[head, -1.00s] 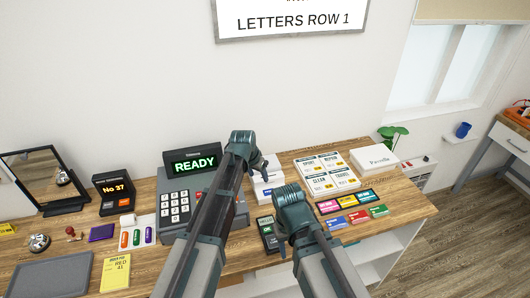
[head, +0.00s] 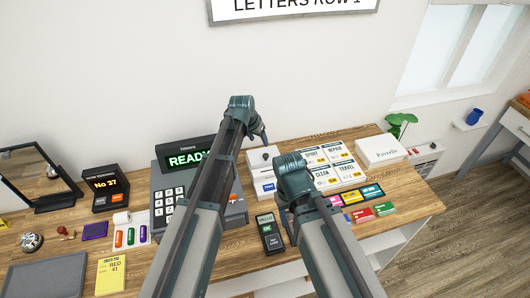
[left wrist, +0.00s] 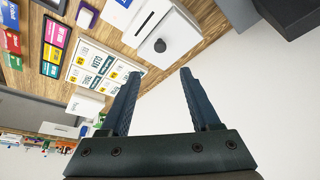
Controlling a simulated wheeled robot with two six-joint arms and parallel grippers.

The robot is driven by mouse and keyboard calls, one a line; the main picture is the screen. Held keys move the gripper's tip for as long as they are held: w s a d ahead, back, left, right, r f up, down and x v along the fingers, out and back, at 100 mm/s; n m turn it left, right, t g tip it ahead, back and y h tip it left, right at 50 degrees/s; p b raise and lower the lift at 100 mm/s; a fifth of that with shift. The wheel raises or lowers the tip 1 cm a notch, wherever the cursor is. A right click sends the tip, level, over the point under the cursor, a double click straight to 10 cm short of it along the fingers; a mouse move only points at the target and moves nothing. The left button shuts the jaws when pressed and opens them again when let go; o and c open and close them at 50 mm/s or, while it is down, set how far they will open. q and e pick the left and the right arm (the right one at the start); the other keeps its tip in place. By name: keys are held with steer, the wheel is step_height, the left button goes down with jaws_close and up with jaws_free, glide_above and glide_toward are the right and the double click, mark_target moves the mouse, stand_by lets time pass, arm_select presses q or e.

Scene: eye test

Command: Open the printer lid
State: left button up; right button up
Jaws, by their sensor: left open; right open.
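The printer (head: 262,185) is a small white box on the counter, right of the grey register. Its lid (head: 258,156) looks shut and carries a round black knob, clear in the left wrist view (left wrist: 160,45). A dark slot shows on the printer's front. My left gripper (head: 263,138) is above and behind the printer in the head view. In the left wrist view (left wrist: 163,72) its fingers are apart, empty, and point towards the knob without touching it. My right gripper (head: 291,162) is lower, just right of the printer; its fingers are mostly hidden by its own wrist.
The register (head: 170,182) with a READY display stands left of the printer. A card terminal (head: 268,233) lies in front. Price cards (head: 322,172), coloured cards (head: 370,191) and a white box (head: 380,151) lie to the right. The wall is behind.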

mark_target(266, 155)
arm_select(q)
steer(key=b+x, duration=1.2)
steer(key=x, duration=0.2)
steer(key=shift+r, duration=0.1)
jaws_close()
stand_by(1.2)
